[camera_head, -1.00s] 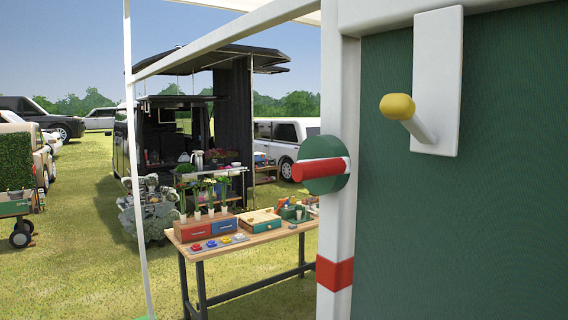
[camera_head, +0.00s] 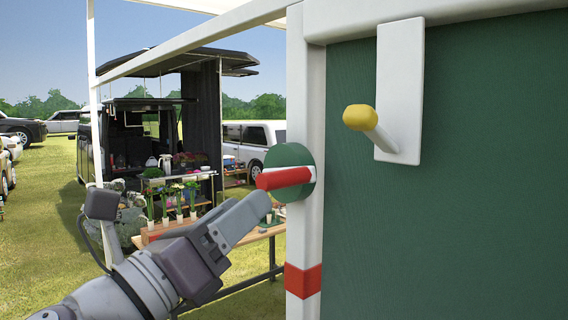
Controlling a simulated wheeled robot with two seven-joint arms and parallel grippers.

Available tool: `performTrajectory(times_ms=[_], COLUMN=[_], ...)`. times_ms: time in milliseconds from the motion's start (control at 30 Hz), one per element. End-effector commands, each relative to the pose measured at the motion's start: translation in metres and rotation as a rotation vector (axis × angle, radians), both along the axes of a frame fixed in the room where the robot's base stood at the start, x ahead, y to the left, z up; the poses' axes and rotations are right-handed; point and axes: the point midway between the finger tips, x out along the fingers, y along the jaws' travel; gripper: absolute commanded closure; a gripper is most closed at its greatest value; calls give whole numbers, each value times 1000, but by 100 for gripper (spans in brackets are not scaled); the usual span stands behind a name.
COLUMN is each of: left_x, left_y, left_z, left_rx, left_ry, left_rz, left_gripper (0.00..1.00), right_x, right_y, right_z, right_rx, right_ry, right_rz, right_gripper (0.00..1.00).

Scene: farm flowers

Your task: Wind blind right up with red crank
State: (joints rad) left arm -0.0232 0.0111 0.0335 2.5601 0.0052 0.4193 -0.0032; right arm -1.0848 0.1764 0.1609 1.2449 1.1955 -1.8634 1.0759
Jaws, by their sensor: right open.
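The red crank handle (camera_head: 283,178) sticks out to the left from a round green disc (camera_head: 300,158) on a white post (camera_head: 305,232). My right gripper (camera_head: 256,205) comes in from the lower left, with its fingertips just below and left of the red handle. It is open and seen from the side, and no gap between the fingers shows clearly. It appears apart from the handle. I cannot pick out the blind for sure. My left gripper is not in view.
A yellow-knobbed peg (camera_head: 366,122) on a white plate (camera_head: 400,80) juts from the green panel (camera_head: 450,220) at right. A wooden table (camera_head: 185,225) with flowers stands behind my arm. A dark van (camera_head: 125,130) and grass lie beyond.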

Motion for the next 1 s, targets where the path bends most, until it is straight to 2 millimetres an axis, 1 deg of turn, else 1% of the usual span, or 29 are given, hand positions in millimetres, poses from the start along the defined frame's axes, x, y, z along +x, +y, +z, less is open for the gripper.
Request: performTrajectory(times_ms=[33, 200, 300, 400, 500, 733, 767, 800, 867, 900, 1000], left_x=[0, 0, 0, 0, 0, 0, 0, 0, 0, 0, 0], left_y=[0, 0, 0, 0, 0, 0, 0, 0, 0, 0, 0], left_z=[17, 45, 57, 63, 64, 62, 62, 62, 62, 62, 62], left_rx=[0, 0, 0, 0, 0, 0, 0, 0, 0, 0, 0], left_ry=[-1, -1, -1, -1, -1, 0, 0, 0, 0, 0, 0], left_rz=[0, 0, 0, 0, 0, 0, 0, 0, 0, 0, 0], left_gripper=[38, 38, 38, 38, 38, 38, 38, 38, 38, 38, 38], right_x=[9, 37, 49, 57, 60, 61, 61, 61, 61, 61, 61], right_y=[-11, -39, -51, -58, -61, -62, -62, -62, -62, -62, -62], right_z=[15, 31, 36, 37, 35, 34, 34, 34, 34, 34, 34], right_rx=[-1, -6, -5, -6, -5, -5, -5, -5, -5, -5, -5], right_ry=[1, 2, 1, 2, 1, 1, 1, 1, 1, 1, 1], right_rz=[-6, -6, -5, -3, 0, 0, 0, 0, 0, 0, 0], right_gripper=[49, 49, 49, 49, 49, 49, 59, 72, 92, 100, 100])
